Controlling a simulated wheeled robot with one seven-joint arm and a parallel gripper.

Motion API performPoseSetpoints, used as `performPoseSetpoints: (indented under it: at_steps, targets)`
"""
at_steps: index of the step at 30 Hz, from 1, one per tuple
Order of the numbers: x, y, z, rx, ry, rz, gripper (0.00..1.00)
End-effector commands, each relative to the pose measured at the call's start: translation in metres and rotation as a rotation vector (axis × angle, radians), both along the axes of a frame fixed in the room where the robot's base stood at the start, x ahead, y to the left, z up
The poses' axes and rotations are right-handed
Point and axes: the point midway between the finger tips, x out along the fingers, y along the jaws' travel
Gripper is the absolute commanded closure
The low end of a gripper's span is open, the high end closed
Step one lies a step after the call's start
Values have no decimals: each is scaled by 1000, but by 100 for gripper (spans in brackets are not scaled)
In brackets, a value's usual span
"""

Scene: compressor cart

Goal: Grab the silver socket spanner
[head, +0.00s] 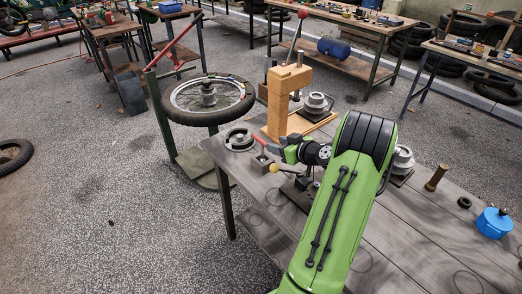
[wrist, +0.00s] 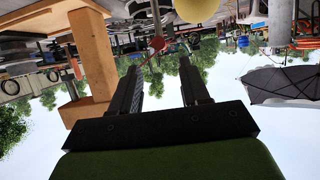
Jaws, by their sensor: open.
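I cannot make out a silver socket spanner for certain in either view. Small tools lie on the rim of the spoked wheel (head: 182,112) on its green stand, too small to identify. My gripper (head: 285,147) is above the near workbench, beside the wooden bracket, with nothing seen between its fingers. In the wrist view my gripper (wrist: 160,72) shows two dark fingers spread apart and empty. That view is upside down. A red knob (wrist: 157,43) and a yellow ball knob (wrist: 195,9) appear beyond the fingers.
The wooden bracket (head: 274,98) stands close to my gripper; it also shows in the wrist view (wrist: 92,55). A yellow-knobbed lever (head: 274,169) is just below. A brass cylinder (head: 436,177) and blue pot (head: 494,223) stand at right. Open floor lies left.

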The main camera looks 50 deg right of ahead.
Motion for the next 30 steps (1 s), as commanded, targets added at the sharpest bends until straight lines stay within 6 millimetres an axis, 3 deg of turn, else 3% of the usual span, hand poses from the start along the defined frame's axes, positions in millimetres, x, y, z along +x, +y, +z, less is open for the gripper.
performPoseSetpoints:
  at_steps: [3,8,15,22,23,30]
  targets:
    - [15,-2,-7,-1,0,0,54]
    - [24,-2,-11,0,1,1,54]
    - [61,-4,-28,-1,0,0,54]
    - [65,-4,-29,-1,1,-2,54]
    - [65,-4,-29,-1,1,-2,56]
    - [65,-4,-29,0,1,-1,93]
